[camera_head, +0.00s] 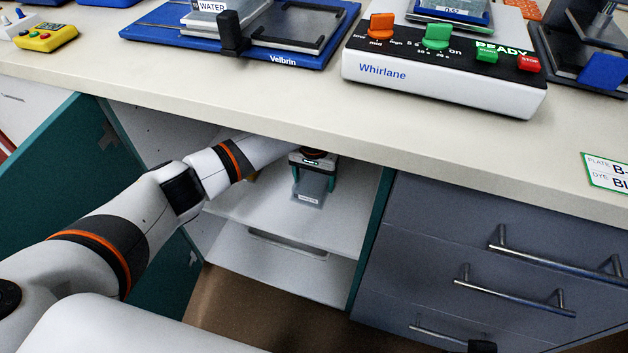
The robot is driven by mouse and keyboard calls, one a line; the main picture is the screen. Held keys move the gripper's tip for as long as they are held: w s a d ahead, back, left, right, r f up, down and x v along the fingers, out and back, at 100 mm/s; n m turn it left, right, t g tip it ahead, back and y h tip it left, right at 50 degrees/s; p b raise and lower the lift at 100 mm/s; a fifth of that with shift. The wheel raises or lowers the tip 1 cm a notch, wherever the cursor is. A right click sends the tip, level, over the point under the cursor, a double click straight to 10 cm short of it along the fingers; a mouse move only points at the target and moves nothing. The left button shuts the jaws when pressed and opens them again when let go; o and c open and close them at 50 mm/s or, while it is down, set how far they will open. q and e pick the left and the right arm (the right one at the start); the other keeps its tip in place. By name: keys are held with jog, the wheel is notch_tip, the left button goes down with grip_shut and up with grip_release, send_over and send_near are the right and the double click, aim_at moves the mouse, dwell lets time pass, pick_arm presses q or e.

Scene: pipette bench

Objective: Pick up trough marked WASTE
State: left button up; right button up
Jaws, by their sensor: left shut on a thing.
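A small translucent grey trough (312,185) with a white label is inside the open cabinet under the bench. The label is too small to read for certain. My left arm reaches in from the left, under the bench edge. My left gripper (313,184) points down, with its teal fingers on the two sides of the trough, shut on it. The trough is over the white cabinet shelf (270,218); I cannot tell whether it touches the shelf. My right gripper does not show clearly.
The benchtop (300,110) overhangs the cabinet. A teal cabinet door (60,190) stands open at left. Grey drawers (460,240) with metal handles are at right. On the bench are a blue Velbrin device (200,43), a white Whirlane device (440,85) and a WATER trough (215,20).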

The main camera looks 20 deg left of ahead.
aim_at(313, 185)
pick_arm(q)
jog(key=shift+a+r+p, duration=0.2)
jog(key=shift+r+p, duration=0.15)
jog(key=shift+r, duration=0.2)
notch_tip(313, 185, up, 4)
jog(key=shift+f+p, duration=0.1)
jog(key=shift+p, duration=0.7)
jog(key=a, duration=0.6)
jog(key=a+r+p, duration=0.1)
jog(key=a, duration=0.5)
jog(key=a+r+p, duration=0.1)
jog(key=a, duration=0.5)
jog(key=shift+w+a, duration=0.15)
jog(key=shift+w, duration=0.2)
jog(key=shift+a, duration=0.7)
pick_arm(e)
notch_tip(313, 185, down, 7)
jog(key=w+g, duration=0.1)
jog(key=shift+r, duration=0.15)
pick_arm(q)
jog(key=shift+r, duration=0.1)
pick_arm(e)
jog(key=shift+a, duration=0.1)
